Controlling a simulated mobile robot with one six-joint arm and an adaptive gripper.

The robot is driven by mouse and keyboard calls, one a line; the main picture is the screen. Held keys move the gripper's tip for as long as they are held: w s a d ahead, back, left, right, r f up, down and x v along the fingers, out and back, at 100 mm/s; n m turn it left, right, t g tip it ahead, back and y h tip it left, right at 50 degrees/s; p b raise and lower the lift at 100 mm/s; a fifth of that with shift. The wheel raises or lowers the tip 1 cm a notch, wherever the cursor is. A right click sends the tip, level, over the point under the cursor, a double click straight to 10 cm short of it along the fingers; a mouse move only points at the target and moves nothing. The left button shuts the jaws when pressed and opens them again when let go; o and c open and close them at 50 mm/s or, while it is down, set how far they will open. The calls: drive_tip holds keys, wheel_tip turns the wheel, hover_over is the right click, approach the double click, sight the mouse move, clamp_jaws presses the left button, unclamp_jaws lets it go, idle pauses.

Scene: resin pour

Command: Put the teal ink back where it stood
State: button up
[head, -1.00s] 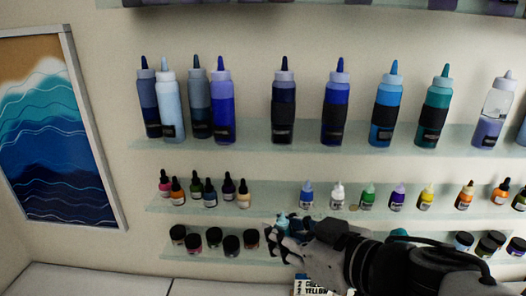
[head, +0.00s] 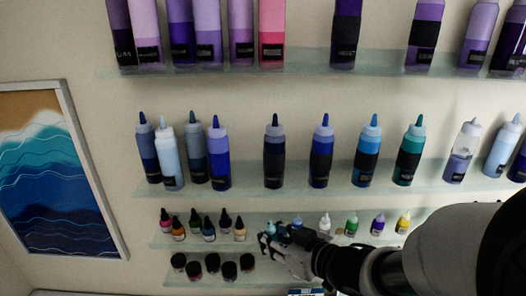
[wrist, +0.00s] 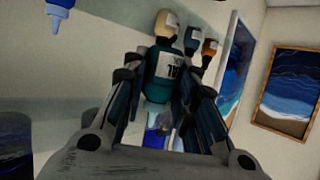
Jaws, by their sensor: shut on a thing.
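The teal ink (head: 270,229) is a small bottle held in my gripper (head: 270,241). In the head view it shows at the gap in the row of small dropper bottles, between a cream bottle (head: 240,231) and a pale blue one (head: 297,223). The wrist view is upside down. There the teal ink (wrist: 160,82) with a white label sits between the two fingers of my gripper (wrist: 163,100), and the cream bottle (wrist: 165,24) is close beyond it. I cannot tell whether the teal ink touches the shelf.
The dropper shelf (head: 262,226) is glass. Several dark jars (head: 229,271) stand on the shelf below. Tall squeeze bottles (head: 273,155) stand on the shelf above. A wave painting (head: 55,165) hangs at left.

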drive_tip(key=w, duration=0.3)
drive_tip(key=w+f+p, duration=0.1)
drive_tip(key=w, duration=0.2)
drive_tip(key=w+f, duration=0.1)
drive_tip(key=w, duration=0.2)
drive_tip(key=shift+w+f, duration=0.15)
wheel_tip(320, 180, down, 4)
drive_tip(key=shift+w+f, duration=0.15)
drive_tip(key=shift+f, duration=0.05)
drive_tip(key=shift+w+f+p, duration=0.2)
drive_tip(key=shift+w+p, duration=0.1)
drive_tip(key=shift+s, duration=0.1)
